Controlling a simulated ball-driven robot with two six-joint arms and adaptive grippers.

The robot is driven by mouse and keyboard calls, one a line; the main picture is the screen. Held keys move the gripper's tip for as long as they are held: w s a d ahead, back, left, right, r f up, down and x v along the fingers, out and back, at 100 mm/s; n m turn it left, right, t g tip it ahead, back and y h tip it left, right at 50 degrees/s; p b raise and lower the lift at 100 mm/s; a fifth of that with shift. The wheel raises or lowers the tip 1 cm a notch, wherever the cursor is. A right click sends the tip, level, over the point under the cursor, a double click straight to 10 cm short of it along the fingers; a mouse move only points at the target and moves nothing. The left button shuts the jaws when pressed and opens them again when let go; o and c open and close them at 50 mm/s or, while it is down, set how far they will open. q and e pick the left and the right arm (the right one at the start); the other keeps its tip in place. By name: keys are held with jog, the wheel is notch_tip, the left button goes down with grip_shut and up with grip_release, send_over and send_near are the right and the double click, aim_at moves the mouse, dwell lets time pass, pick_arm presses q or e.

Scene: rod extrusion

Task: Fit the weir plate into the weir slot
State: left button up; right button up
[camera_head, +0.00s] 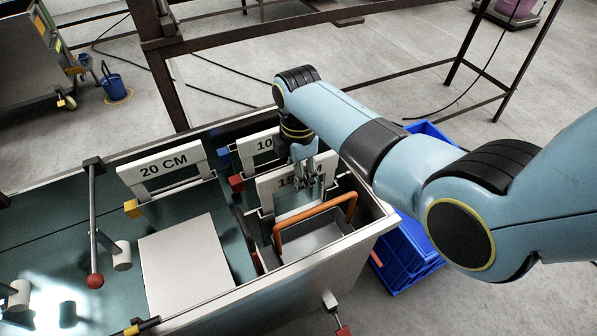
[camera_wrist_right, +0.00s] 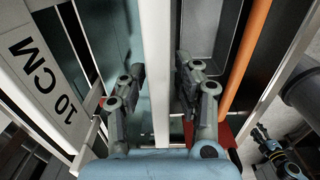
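Three white weir plates with handle cut-outs stand in the long metal tank (camera_head: 330,258). The 20 CM plate (camera_head: 161,168) is at the left and the 10 CM plate (camera_head: 247,147) at the back. The 15 CM plate (camera_head: 272,183) is partly hidden by my right gripper (camera_head: 307,183), which points down at it. In the right wrist view, the right gripper (camera_wrist_right: 158,92) is open, with its fingers apart on either side of a white plate edge (camera_wrist_right: 156,40). The 10 CM plate (camera_wrist_right: 42,78) is at the left there. I cannot make out which opening is the weir slot.
An orange-handled grey bin (camera_head: 318,238) sits in front of the 15 CM plate. A white block (camera_head: 185,262) and a red-knobbed lever (camera_head: 94,280) are farther left. A blue crate (camera_head: 410,250) stands on the floor right of the tank.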

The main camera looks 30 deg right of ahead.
jog(key=shift+o, duration=0.3)
notch_tip(320, 180, up, 12)
jog(key=shift+r+p, duration=0.15)
jog(key=shift+p, duration=1.05)
